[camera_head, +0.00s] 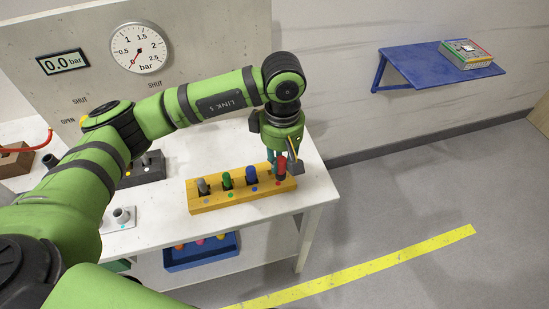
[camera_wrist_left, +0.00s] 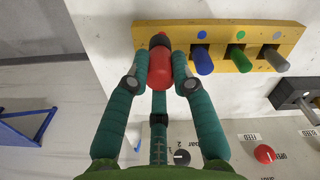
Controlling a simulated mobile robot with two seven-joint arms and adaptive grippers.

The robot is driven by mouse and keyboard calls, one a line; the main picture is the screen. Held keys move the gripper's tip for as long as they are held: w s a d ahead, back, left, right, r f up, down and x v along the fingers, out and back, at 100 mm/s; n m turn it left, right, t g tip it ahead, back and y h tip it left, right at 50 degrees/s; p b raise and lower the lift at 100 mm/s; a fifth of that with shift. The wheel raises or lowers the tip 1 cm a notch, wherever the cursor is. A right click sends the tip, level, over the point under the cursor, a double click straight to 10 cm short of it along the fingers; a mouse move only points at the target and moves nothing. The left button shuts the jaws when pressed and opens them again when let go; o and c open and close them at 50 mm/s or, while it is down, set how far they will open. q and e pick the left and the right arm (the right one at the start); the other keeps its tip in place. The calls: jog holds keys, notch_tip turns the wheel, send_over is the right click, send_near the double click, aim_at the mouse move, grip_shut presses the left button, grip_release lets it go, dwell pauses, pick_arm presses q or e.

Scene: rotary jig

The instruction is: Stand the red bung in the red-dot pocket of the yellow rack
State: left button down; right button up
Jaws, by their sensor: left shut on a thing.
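The yellow rack (camera_head: 243,200) lies on the white table, with grey, green and blue bungs standing in its pockets, each beside a matching dot. My left gripper (camera_head: 282,167) is over the rack's right end and is shut on the red bung (camera_head: 281,170). The red bung is upright at the red-dot pocket (camera_head: 278,183); I cannot tell whether it is seated or just above it. In the left wrist view, the red bung (camera_wrist_left: 160,68) is between the fingertips, at the end of the rack beside the blue bung (camera_wrist_left: 203,62). My right gripper is out of view.
A blue tray (camera_head: 203,258) with coloured things is on the shelf below. A dark block (camera_head: 145,172) and a small grey fitting (camera_head: 122,215) stand left of the rack. A gauge panel (camera_head: 85,70) rises behind. The table edge is close to the rack's right end.

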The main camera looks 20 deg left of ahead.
pick_arm(q)
jog(key=w+f+p, duration=0.1)
jog(key=f, duration=0.1)
jog(key=w+a+f+p, duration=0.1)
jog(key=f, duration=0.1)
jog(key=w+a+f+p, duration=0.1)
jog(key=shift+w+a+f, duration=0.1)
jog(key=shift+a+f, duration=0.15)
jog(key=shift+f, duration=0.45)
jog(key=shift+f, duration=0.1)
jog(key=shift+f+b, duration=0.15)
jog(key=shift+b, duration=0.15)
jog(key=c, duration=1.1)
grip_release()
jog(key=shift+o, duration=0.2)
